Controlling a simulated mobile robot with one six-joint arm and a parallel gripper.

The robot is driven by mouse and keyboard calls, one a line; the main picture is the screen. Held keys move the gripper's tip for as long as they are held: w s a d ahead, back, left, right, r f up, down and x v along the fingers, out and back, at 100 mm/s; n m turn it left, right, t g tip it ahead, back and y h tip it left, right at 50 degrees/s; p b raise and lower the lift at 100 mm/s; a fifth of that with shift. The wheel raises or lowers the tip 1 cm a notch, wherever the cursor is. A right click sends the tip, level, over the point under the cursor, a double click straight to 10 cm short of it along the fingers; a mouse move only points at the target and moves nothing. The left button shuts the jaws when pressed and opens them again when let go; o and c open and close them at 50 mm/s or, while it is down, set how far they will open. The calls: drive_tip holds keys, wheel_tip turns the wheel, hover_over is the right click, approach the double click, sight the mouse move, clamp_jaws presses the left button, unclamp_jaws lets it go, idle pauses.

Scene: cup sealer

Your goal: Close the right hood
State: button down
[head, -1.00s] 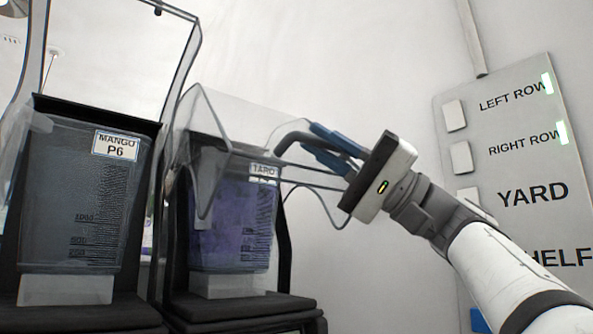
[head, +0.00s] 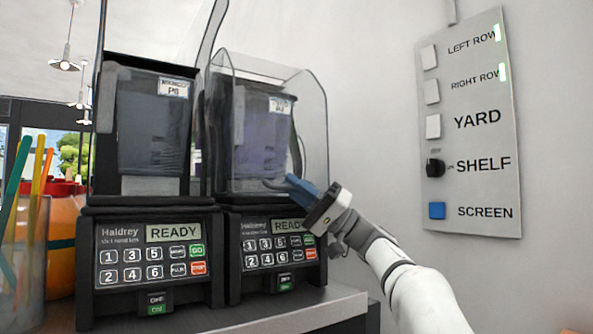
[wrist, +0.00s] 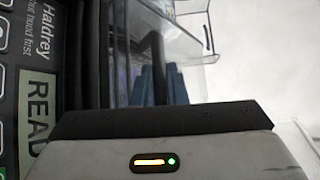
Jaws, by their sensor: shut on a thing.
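The right hood (head: 312,115) is a clear cover around the right blender's jar (head: 262,135), with its front lowered over the jar. My gripper (head: 290,184) is at the hood's low front, just above the right blender's control panel. Its blue fingers are shut on a dark bar, which looks like the hood's handle (head: 272,185). In the wrist view the dark handle (wrist: 158,65) runs between the blue fingers (wrist: 158,88), beside the clear hood wall (wrist: 190,75). Whether the hood's lower edge touches the base is unclear.
The left blender (head: 150,250) stands close on the left, with its clear hood (head: 205,30) raised. A wall panel (head: 470,130) with switches is at the right. Cups with straws (head: 25,240) stand at far left. The counter edge (head: 300,312) runs in front.

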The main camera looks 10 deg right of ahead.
drive_tip(key=shift+w+a+f+n+g+y, duration=0.2)
drive_tip(key=shift+w+f+n+g+y, duration=0.1)
drive_tip(key=shift+w+f+n+g, duration=0.15)
drive_tip(key=c, duration=1.7)
unclamp_jaws()
drive_tip(key=shift+w+f, duration=0.1)
drive_tip(key=shift+d+f, duration=0.15)
drive_tip(key=p+v, duration=0.1)
drive_tip(key=v, duration=0.6)
drive_tip(key=shift+d, duration=0.2)
